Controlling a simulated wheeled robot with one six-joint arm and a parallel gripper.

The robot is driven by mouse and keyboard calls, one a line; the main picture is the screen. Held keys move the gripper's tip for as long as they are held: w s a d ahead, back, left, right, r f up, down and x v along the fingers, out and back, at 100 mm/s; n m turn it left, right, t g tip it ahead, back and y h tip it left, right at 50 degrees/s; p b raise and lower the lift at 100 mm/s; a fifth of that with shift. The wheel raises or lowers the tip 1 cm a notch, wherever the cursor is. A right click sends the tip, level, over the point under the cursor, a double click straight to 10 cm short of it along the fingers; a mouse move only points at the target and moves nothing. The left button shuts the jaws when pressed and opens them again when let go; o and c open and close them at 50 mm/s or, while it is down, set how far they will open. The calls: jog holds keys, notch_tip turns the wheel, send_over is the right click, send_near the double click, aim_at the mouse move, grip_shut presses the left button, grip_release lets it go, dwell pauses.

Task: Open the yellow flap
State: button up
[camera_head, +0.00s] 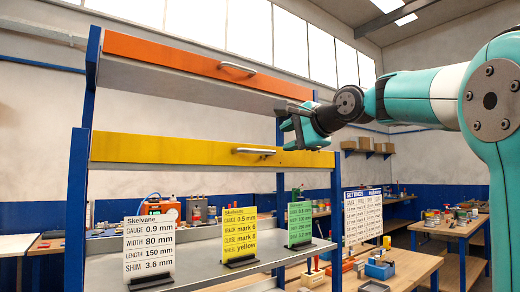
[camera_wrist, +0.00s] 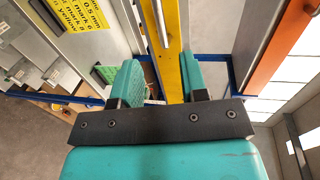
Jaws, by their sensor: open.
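The yellow flap (camera_head: 185,151) is a long panel across the front of the blue-posted shelf unit, hanging shut as far as I can see. Its silver bar handle (camera_head: 254,151) sits right of its middle. My gripper (camera_head: 291,125) is in front of the unit, right of the handle and a little higher in the head view. In the wrist view, the yellow flap (camera_wrist: 173,45) and handle (camera_wrist: 160,22) appear beyond the fingers. My gripper (camera_wrist: 160,72) is open there, with nothing seen held. The exact gap to the handle cannot be told.
An orange flap (camera_head: 190,65) with its own handle (camera_head: 238,68) is above. Below, a grey shelf (camera_head: 200,268) carries a white sign (camera_head: 149,247), a yellow sign (camera_head: 240,236) and a green sign (camera_head: 299,224). A wooden workbench (camera_head: 415,265) stands at right.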

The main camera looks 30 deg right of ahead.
aim_at(262, 151)
jog(key=p+x, duration=0.4)
jog(key=x, duration=0.8)
jog(key=shift+w, duration=0.3)
jog(key=shift+c, duration=0.2)
jog(key=shift+f, duration=0.1)
grip_shut()
